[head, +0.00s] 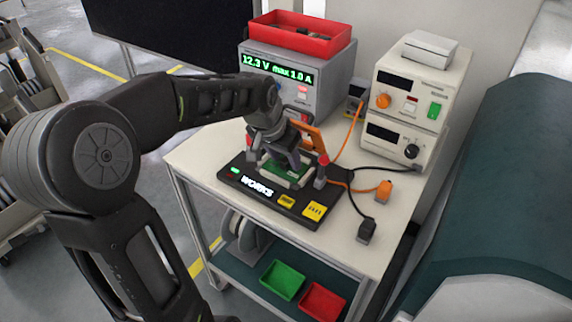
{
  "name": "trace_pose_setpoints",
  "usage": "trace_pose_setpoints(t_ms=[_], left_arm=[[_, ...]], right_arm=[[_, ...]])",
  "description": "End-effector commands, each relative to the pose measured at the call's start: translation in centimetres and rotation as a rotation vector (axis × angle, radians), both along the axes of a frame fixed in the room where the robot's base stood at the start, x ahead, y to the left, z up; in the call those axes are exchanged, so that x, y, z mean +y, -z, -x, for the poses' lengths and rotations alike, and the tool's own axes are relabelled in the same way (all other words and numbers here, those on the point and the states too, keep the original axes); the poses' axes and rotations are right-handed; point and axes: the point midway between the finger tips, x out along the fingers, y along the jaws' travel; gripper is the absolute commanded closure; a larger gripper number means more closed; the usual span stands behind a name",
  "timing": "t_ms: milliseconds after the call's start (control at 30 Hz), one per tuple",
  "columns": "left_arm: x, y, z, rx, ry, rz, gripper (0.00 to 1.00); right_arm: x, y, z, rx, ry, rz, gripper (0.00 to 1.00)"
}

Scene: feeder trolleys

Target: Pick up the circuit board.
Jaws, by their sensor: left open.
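The green circuit board (289,176) sits on a black test fixture (262,203) marked WORKS, on top of the white trolley. My left gripper (284,164) is over the board, its fingers pointing down at it. The gripper hides the board's far part, and I cannot tell whether the fingers touch it. An orange flap (312,132) stands raised behind the board, and red-topped posts stand at the fixture's sides. My right gripper is not in view.
A grey power supply (266,82) with a red bin (300,36) on top stands at the back. Cream instruments (404,137) stand at the back right. Cables and an orange plug (384,190) lie right of the fixture. Green (282,280) and red (322,301) trays sit on the lower shelf.

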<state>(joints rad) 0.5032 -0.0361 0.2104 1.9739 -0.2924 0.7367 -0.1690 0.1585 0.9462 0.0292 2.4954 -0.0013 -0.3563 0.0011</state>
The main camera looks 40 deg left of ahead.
Motion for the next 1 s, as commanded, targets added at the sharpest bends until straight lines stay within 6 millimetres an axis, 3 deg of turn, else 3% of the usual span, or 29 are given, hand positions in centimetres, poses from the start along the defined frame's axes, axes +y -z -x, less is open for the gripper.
trace_pose_setpoints(t_ms=[133,667,1000], left_arm=[[0.01,-0.02,0.00,0.000,0.000,0.000,0.56],[0.01,-0.02,0.00,0.000,0.000,0.000,1.00],[0.00,-0.04,-0.01,0.000,0.000,0.000,1.00]], right_arm=[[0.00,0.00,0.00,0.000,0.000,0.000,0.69],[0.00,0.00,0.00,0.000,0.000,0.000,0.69],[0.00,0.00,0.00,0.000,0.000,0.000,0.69]])
